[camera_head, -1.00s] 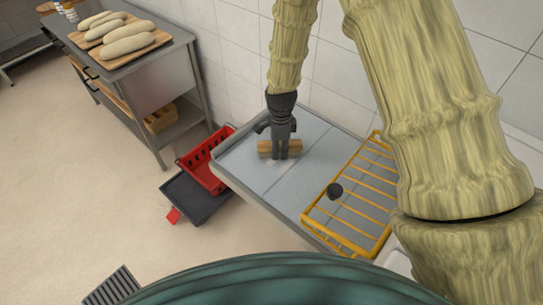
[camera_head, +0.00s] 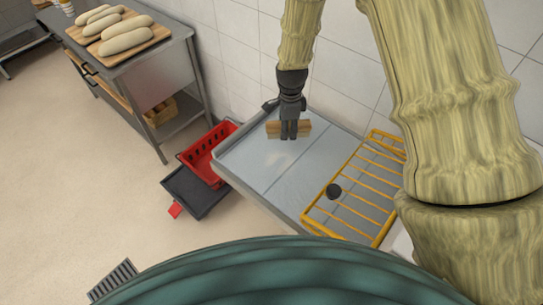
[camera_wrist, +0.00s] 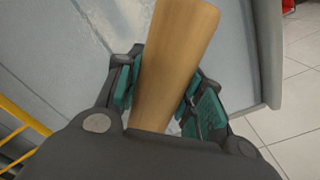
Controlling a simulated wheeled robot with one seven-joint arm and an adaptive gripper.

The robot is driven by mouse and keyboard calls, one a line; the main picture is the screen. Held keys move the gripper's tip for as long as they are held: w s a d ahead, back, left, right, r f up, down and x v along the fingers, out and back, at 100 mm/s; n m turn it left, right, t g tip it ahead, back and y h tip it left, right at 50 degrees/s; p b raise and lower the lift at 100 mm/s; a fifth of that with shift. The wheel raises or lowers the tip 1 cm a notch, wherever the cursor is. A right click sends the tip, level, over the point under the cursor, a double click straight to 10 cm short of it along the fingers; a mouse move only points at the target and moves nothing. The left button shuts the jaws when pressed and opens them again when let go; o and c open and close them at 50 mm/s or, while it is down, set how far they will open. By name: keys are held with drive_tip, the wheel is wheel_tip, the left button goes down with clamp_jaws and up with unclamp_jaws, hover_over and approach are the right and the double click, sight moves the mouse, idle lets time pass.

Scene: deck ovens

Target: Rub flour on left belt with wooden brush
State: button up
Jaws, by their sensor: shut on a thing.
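My gripper (camera_head: 290,136) is shut on the wooden brush (camera_head: 273,130), a light brown block held crosswise between the fingers. In the wrist view the wooden brush (camera_wrist: 172,65) stands out lengthwise between the green finger pads. The gripper is over the far end of the grey loader surface, which a thin seam divides in two. The left belt (camera_head: 240,160) lies left of this seam. A faint whitish flour patch (camera_head: 276,157) shows on it in front of the brush; a pale smear also shows in the wrist view (camera_wrist: 98,30). Whether the bristles touch the belt is hidden.
A red crate (camera_head: 207,158) sits on a dark dolly (camera_head: 190,192) at the left. A steel table (camera_head: 165,62) with dough loaves stands behind. Tiled wall borders the far side.

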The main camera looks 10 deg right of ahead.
drive_tip(key=shift+s+r+p, duration=0.15)
drive_tip(key=shift+r+p, duration=0.45)
drive_tip(key=shift+r, duration=0.7)
drive_tip(key=shift+a, duration=0.1)
